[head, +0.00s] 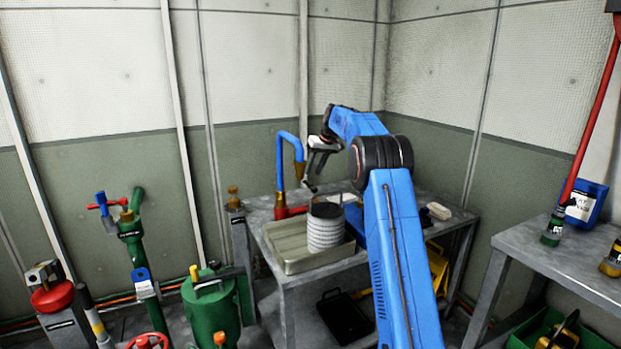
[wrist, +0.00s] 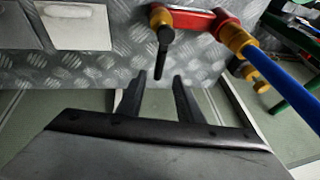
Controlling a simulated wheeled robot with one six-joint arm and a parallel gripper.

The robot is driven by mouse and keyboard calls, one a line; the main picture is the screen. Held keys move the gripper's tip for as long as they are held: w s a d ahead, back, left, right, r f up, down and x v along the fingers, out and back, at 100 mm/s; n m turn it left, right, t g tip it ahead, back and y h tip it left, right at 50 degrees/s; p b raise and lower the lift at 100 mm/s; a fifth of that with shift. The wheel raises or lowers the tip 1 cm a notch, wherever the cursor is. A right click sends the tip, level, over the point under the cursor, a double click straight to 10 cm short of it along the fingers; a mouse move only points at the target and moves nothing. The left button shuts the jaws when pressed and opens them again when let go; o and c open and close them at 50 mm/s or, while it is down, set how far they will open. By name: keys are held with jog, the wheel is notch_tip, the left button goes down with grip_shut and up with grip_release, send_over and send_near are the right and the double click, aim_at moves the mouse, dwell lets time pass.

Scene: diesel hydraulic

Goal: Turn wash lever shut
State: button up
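The wash lever (wrist: 163,48) is a black handle on a brass-yellow hub, at the top middle of the wrist view. It is attached to a red valve body (wrist: 193,21). A blue wash pipe (wrist: 283,86) with brass fittings runs off to the right there. In the head view, the blue gooseneck pipe (head: 280,160) rises from the red valve (head: 283,211) on the metal bench. My gripper (wrist: 159,76) is open and empty, its two dark fingers pointing toward the lever. The lever's free end appears near the gap between the fingertips; I cannot tell its depth.
A grey tray (head: 289,266) holding a stack of pale ribbed discs (head: 325,232) stands on the bench (head: 377,262) beside the pipe. A green canister (head: 211,309) and green pipework stand left. Another bench (head: 563,247) stands right.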

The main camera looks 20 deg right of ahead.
jog(key=v, duration=1.1)
jog(key=shift+s+r, duration=0.1)
